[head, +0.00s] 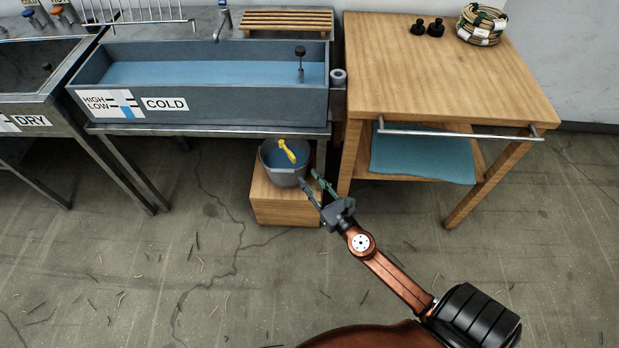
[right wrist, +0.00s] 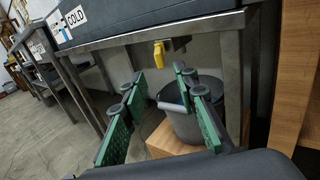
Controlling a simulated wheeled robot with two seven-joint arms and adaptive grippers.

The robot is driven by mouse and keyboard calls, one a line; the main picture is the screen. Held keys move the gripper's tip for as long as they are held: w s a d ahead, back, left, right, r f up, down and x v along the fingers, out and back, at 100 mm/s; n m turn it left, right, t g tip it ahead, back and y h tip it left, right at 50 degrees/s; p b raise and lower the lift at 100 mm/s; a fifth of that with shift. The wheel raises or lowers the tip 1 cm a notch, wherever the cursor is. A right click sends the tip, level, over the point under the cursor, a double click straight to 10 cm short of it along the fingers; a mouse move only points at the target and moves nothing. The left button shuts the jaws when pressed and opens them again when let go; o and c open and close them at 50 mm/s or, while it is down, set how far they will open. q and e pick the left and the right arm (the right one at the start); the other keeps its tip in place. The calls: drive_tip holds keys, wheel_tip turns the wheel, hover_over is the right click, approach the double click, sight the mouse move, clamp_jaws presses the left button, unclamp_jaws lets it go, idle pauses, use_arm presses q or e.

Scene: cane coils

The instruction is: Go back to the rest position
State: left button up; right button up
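My right gripper (head: 314,184) reaches out from the lower right in the head view, in front of a grey bucket (head: 283,178). Its fingers are apart with nothing between them. In the right wrist view the green-padded fingers (right wrist: 159,78) are spread, and the bucket (right wrist: 182,124) stands beyond them, partly hidden by the right finger. My left gripper does not show in either view.
The bucket holds blue liquid and stands on a wooden box (head: 285,212) under the COLD trough (head: 215,118). A yellow handle (head: 287,150) is above the bucket. A wooden table (head: 430,75) with a metal rail (head: 460,134) stands right. The floor in front is open, with scattered bits.

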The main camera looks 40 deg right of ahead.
idle(0.3)
